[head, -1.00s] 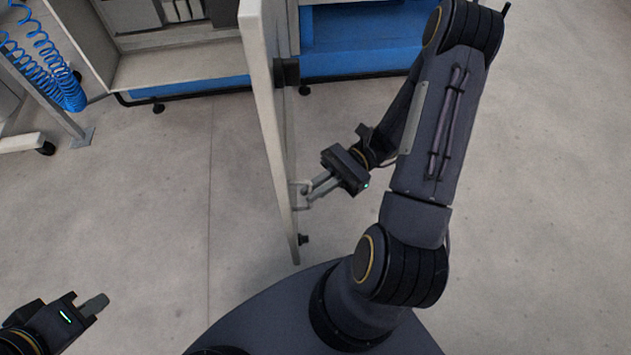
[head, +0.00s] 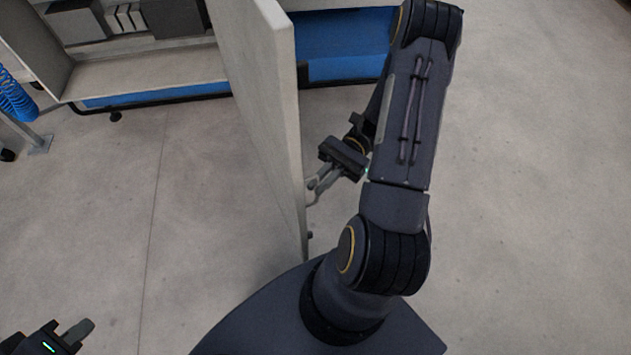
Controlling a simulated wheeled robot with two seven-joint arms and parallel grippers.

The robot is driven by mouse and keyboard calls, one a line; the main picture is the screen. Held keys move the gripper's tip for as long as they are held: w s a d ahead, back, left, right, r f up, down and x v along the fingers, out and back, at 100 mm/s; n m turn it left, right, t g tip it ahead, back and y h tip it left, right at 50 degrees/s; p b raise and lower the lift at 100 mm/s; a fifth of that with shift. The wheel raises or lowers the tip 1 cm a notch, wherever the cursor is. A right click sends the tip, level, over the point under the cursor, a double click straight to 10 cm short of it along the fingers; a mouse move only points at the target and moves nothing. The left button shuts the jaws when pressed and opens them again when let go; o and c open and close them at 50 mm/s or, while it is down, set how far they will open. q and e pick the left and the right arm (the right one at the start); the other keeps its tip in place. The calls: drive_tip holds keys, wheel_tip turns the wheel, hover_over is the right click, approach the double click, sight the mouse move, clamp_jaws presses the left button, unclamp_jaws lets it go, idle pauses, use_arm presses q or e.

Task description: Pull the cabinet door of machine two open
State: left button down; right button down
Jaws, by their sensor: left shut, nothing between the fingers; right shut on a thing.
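The cabinet door (head: 262,95) is a pale panel standing open, swung out from the cabinet (head: 150,75) toward my base. The cabinet's inside shows at the upper left, with a shelf and grey and dark parts in it. My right gripper (head: 314,190) is at the right face of the door, near its free end, shut on the door handle (head: 309,200), which is partly hidden by the fingers. My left gripper (head: 82,329) is at the lower left, shut and empty, well away from the door.
Blue cabinet bases (head: 345,45) stand at the back. A coiled blue hose (head: 15,98) hangs by a stand at the left edge. The concrete floor is clear left of the door and to the right of my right arm.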

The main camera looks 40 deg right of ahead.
drive_tip(key=shift+d, duration=0.3)
drive_tip(key=shift+w, duration=0.1)
drive_tip(key=c, duration=1.5)
unclamp_jaws()
drive_tip(key=shift+c, duration=0.2)
drive_tip(key=w+d, duration=0.1)
drive_tip(key=d, duration=0.6)
drive_tip(key=shift+w+d, duration=0.25)
drive_tip(key=shift+d, duration=0.05)
